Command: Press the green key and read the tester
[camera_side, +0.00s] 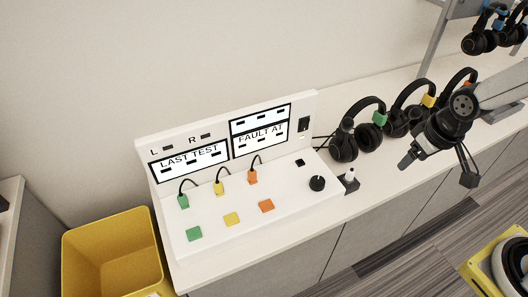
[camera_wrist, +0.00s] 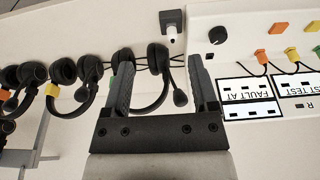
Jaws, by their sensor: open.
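The white tester (camera_side: 285,190) stands on the bench in the side view. Its green key (camera_side: 194,234) is at the front left, beside a yellow key (camera_side: 231,219) and an orange key (camera_side: 266,206). Its screens read "LAST TEST" (camera_side: 189,163) and "FAULT AT" (camera_side: 261,136); dashes show on them. The L and R windows look dark. My gripper (camera_side: 406,163) is to the right of the tester, above the bench front, away from the keys. In the wrist view my gripper (camera_wrist: 160,62) is open, with a headset visible between its fingers; the green key is out of that view.
Headsets with green (camera_side: 380,119), yellow (camera_side: 429,100) and orange tags stand right of the tester. A black knob (camera_side: 317,183) is on the tester; a small black-and-white item (camera_side: 350,180) stands beside it. A yellow bin (camera_side: 110,255) is at left. More headsets hang upper right.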

